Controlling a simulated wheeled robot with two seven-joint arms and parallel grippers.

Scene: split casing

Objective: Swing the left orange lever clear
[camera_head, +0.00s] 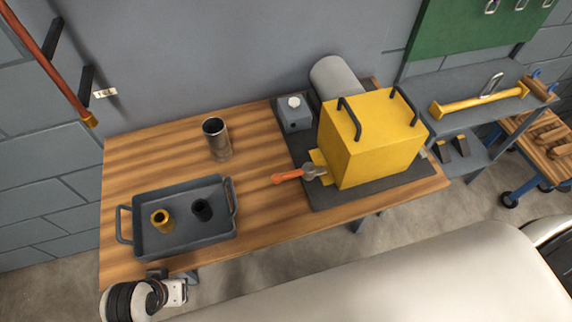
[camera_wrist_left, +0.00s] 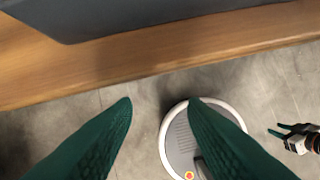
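The orange lever (camera_head: 288,177) sticks out to the left from a grey pivot at the lower left of the yellow casing (camera_head: 368,140). No gripper touches it. The casing stands on a dark base plate (camera_head: 335,197) and has two black handles on top. Any lever on its far side is hidden. My left gripper (camera_head: 174,276) is at the table's front left edge, well away from the lever. In the left wrist view its green fingers (camera_wrist_left: 160,108) are apart and empty. My right gripper (camera_wrist_left: 278,130) appears small at that view's right edge, its fingers seemingly apart.
A grey tray (camera_head: 185,246) with a brass piece (camera_head: 161,220) and a black piece (camera_head: 202,210) lies on the wooden table (camera_head: 260,148). A metal cylinder (camera_head: 216,138) stands behind it. Bare wood separates tray and base plate. A shelf (camera_head: 470,100) stands right.

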